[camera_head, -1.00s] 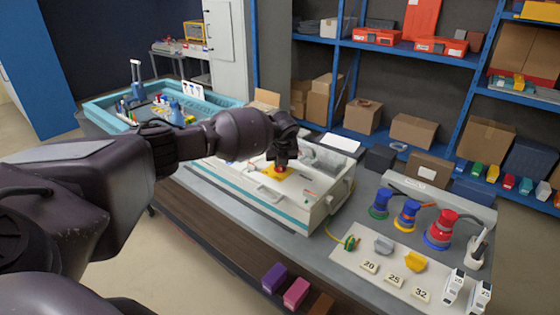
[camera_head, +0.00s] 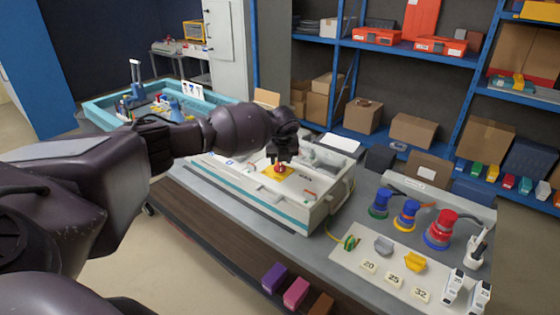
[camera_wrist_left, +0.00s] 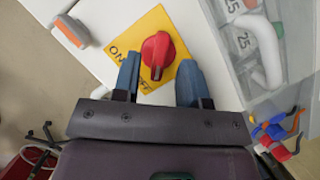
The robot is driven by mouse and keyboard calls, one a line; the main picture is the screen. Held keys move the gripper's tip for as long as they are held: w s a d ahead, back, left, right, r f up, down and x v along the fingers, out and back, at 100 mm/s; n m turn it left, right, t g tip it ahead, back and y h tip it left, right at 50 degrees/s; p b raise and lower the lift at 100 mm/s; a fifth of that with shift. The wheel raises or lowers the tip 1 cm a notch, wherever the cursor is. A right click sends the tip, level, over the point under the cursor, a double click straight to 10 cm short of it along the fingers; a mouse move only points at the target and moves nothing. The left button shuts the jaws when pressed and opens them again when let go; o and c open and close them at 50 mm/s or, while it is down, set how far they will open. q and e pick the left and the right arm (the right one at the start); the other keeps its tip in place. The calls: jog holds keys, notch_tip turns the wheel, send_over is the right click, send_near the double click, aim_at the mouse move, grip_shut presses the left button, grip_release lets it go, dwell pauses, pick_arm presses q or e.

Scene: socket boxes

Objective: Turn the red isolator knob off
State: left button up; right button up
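The red isolator knob (camera_head: 279,169) sits on a yellow plate on top of the white box (camera_head: 318,210) on the bench. In the left wrist view the red knob (camera_wrist_left: 158,52) has a raised grip bar running nearly up and down the picture. The yellow plate (camera_wrist_left: 180,30) carries "ON" at its left and a partly hidden word near its lower edge. My left gripper (camera_head: 281,160) is above the knob, pointing down. In the wrist view its two blue-grey fingers (camera_wrist_left: 160,66) are apart, one on each side of the knob, with visible gaps. My right gripper is not in view.
A teal-rimmed tray (camera_head: 100,108) is at the back left. Blue shelving (camera_head: 400,45) with cardboard boxes is behind. An orange-grey part (camera_wrist_left: 72,34) lies left of the yellow plate.

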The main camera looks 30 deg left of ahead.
pick_arm(q)
jog(key=v, duration=0.9)
